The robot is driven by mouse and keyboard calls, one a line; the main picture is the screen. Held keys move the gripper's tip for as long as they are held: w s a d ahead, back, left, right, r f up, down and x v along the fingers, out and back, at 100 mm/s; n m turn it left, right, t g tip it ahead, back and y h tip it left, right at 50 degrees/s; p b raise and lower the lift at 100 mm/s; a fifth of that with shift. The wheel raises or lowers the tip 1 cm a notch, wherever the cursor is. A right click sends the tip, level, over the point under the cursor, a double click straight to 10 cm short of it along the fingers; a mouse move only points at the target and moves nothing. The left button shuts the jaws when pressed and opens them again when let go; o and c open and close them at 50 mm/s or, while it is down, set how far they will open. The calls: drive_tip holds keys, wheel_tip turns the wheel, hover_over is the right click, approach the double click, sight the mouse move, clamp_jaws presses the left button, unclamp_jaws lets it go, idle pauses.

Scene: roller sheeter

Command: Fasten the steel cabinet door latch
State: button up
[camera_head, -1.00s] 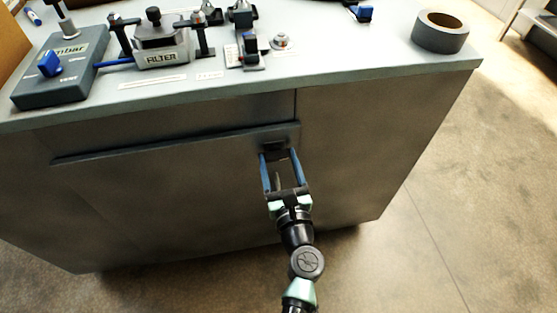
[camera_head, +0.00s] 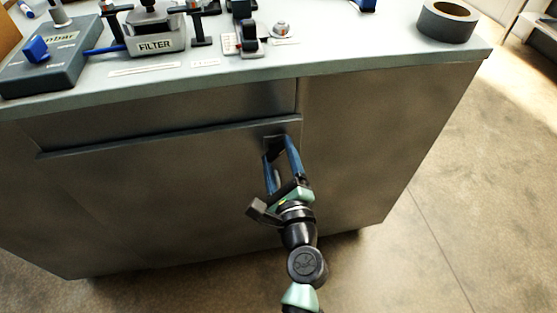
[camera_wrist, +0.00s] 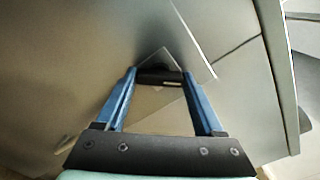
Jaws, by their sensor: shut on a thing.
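The steel cabinet door (camera_head: 170,200) is a flat grey-brown front below the worktop. Its latch (camera_head: 275,140) is a small dark fitting near the door's upper right, close to the vertical seam. My gripper (camera_head: 278,152) is at the latch, its two blue fingers pointing up at it and its body turned askew. In the wrist view, the fingertips (camera_wrist: 160,76) are on either side of the dark latch piece (camera_wrist: 158,75) and shut on it. A pale angular plate shows behind it. The fingers partly hide the latch, so its exact angle is hard to tell.
A dark ledge (camera_head: 150,136) runs across the door's top, left of the latch. The worktop (camera_head: 240,69) overhangs above, carrying a box labelled FILTER (camera_head: 155,43) and a grey tape roll (camera_head: 447,22). The floor (camera_head: 440,220) at right is clear.

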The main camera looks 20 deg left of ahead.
drive_tip(key=n+b, duration=0.2)
drive_tip(key=n, duration=0.1)
drive_tip(key=shift+f+n, duration=0.15)
drive_tip(key=shift+n, duration=0.25)
drive_tip(key=shift+n+b, duration=1.25)
drive_tip(key=shift+n, duration=0.95)
drive_tip(key=o, duration=1.4)
drive_tip(key=v, duration=1.3)
